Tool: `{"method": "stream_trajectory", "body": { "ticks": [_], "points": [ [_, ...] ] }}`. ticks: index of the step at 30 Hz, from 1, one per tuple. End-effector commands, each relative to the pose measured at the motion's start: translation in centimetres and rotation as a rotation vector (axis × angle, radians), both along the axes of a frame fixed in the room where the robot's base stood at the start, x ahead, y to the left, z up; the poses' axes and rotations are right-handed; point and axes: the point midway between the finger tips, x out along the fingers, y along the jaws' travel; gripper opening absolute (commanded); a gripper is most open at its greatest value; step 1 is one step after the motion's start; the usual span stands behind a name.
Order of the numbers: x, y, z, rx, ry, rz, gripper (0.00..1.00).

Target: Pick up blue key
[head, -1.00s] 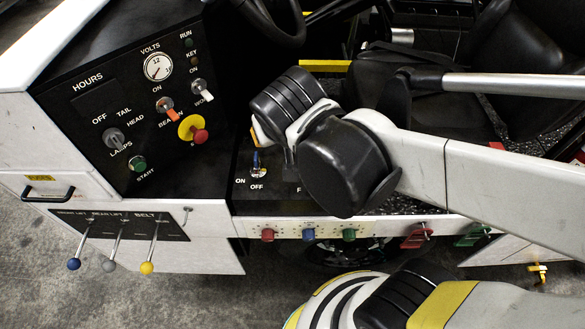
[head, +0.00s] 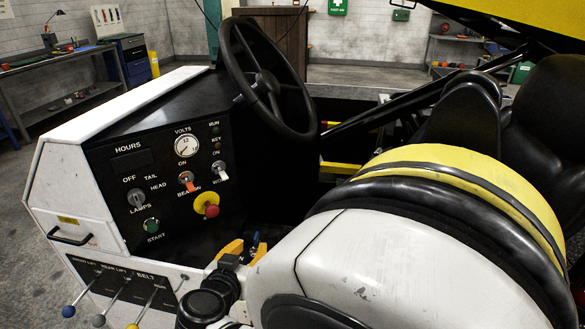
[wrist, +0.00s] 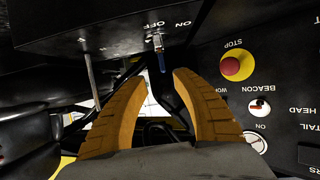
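The blue key (wrist: 162,62) is in the switch marked ON and OFF on the black panel (wrist: 110,30) in the wrist view. Its blue part points away from the panel, toward the gap between my fingertips. My gripper (wrist: 160,78) is open, with its two orange fingers on either side of that gap and nothing held. I cannot tell whether a finger touches the key. In the head view, the orange fingers of my gripper (head: 246,248) show low in the middle, with a bit of the blue key (head: 256,240) beside them. My arm hides most of that panel.
A red and yellow stop button (wrist: 236,66) and a beacon switch (wrist: 259,106) are beside my right finger in the wrist view. Belt levers (head: 152,305) stand at lower left. The seat (head: 545,105) is at right.

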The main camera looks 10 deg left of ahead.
Motion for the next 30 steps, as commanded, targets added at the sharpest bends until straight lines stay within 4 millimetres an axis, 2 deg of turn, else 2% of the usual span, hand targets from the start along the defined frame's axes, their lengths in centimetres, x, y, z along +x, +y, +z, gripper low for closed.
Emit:
{"method": "stream_trajectory", "body": {
  "ticks": [3, 8, 18, 24, 25, 28, 30],
  "points": [
    [1.3, -0.1, -0.7, 0.001, 0.001, -0.001, 0.33],
    [2.2, -0.1, -1.0, 0.000, 0.001, 0.000, 0.33],
    [6.4, 0.1, -2.8, -0.001, 0.001, -0.001, 0.33],
    [6.5, 0.1, -2.7, 0.000, 0.001, 0.001, 0.33],
    [6.5, 0.1, -2.7, 0.000, 0.001, 0.001, 0.29],
    [6.5, 0.1, -2.7, 0.000, 0.001, 0.001, 0.00],
    [6.5, 0.1, -2.7, 0.000, 0.002, 0.001, 0.00]
  ]
}}
